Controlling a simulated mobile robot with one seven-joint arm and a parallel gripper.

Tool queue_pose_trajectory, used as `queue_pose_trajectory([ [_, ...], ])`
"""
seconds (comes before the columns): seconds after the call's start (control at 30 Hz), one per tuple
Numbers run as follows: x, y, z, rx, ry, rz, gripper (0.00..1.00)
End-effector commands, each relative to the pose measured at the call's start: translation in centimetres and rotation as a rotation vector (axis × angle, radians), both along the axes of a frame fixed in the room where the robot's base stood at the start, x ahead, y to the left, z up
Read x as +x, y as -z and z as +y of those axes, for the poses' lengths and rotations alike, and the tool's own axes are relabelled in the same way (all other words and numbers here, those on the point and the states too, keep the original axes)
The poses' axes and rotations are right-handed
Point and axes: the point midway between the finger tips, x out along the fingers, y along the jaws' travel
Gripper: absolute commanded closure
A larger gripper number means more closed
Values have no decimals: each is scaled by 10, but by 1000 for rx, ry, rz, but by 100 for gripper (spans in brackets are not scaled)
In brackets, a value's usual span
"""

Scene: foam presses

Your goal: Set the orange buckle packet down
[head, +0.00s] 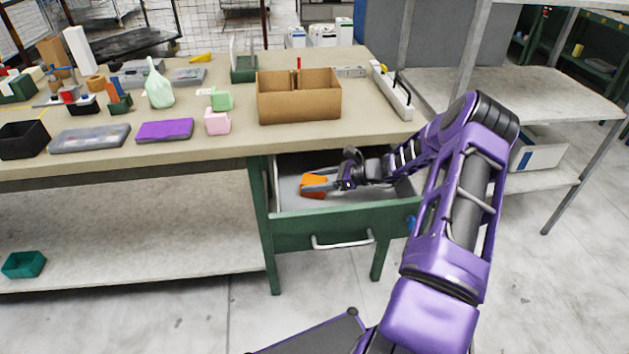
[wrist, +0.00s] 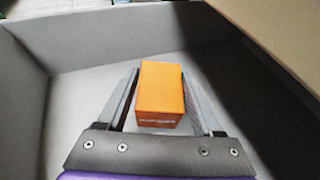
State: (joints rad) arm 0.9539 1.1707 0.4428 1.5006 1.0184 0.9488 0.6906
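The orange buckle packet (head: 313,180) is a small box inside the open drawer (head: 345,221) under the workbench. In the wrist view the packet (wrist: 160,88) lies between the two fingers of my gripper (wrist: 160,73), with its plain top face towards the camera. The fingertips meet its two sides near its far end; the fingers spread away from it towards their base. My gripper (head: 314,187) is shut on the packet, low in the drawer. Whether the packet's underside touches the drawer floor (wrist: 93,85) is hidden.
Drawer walls (wrist: 22,80) stand close around my gripper, and the bench top (head: 225,143) overhangs the drawer's back. The drawer floor around the packet looks bare.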

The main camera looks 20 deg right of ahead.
Motion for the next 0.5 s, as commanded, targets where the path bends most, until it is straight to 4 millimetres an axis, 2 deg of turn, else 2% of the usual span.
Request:
queue_pose_trajectory([
  [0.03,0,1,0,1,0,1,22],
  [0.1,0,0,0,1,0,-1,9],
  [0.13,0,0,0,1,0,-1,8],
  [0.5,-4,-4,-5,1,1,-2,8],
])
